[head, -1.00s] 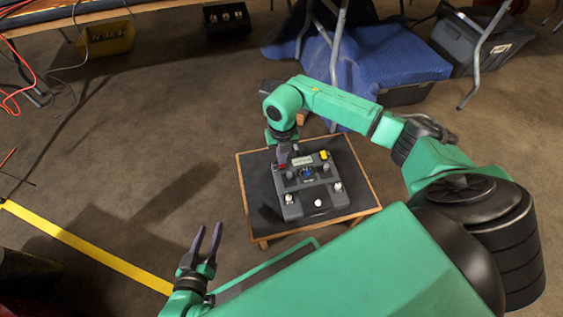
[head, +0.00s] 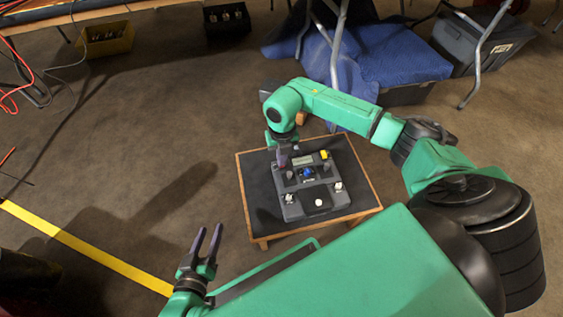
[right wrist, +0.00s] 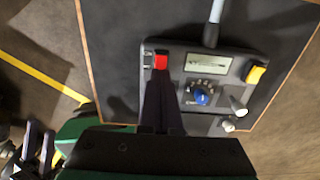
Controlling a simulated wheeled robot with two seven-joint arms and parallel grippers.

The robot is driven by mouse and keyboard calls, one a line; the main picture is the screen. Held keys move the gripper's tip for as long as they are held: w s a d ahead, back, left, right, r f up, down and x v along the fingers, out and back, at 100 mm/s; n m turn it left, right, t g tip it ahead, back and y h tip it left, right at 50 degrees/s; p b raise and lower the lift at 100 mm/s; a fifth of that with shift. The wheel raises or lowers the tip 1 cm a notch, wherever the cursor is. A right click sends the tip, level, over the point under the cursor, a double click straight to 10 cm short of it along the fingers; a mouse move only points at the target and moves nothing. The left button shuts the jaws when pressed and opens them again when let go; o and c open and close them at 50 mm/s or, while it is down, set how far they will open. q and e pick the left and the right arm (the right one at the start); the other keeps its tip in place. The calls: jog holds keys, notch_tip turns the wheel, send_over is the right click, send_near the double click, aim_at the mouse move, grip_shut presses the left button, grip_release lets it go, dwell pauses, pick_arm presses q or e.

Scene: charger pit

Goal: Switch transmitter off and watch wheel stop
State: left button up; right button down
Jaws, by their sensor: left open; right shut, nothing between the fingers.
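The transmitter (head: 318,201) is a dark grey box lying on a small low table (head: 262,218) with a wooden rim. It carries a small display, a blue knob (head: 307,172), a yellow switch (head: 324,155) and white-tipped sticks. In the right wrist view a red switch (right wrist: 161,61) shows at the transmitter's corner. My right gripper (head: 283,163) is shut and empty, its tips at the red switch; I cannot tell if they touch it. My left gripper (head: 207,238) is open and empty, left of the table and apart from it. No wheel can be made out.
A blue cloth (head: 385,55) and metal table legs stand behind the small table. A grey bin (head: 478,45) is at the back right and a yellow bin (head: 105,40) at the back left. A yellow floor line (head: 90,248) crosses the left. The floor between is clear.

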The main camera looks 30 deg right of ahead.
pick_arm(q)
jog(key=shift+f, duration=0.25)
pick_arm(e)
jog(key=shift+f, duration=0.4)
jog(key=shift+r, duration=0.35)
notch_tip(320, 180, up, 4)
jog(key=p, duration=0.4)
jog(key=shift+r, duration=0.1)
jog(key=shift+r+p, duration=0.7)
jog(key=shift+r, duration=0.1)
jog(key=shift+r+p, duration=0.3)
jog(key=shift+r, duration=0.05)
pick_arm(q)
notch_tip(320, 180, up, 6)
jog(key=a+m+g+y, duration=0.1)
jog(key=a+g, duration=0.1)
jog(key=shift+w+a+g, duration=0.15)
jog(key=shift+a+g, duration=0.05)
jog(key=shift+g, duration=0.2)
pick_arm(e)
jog(key=shift+f, duration=0.1)
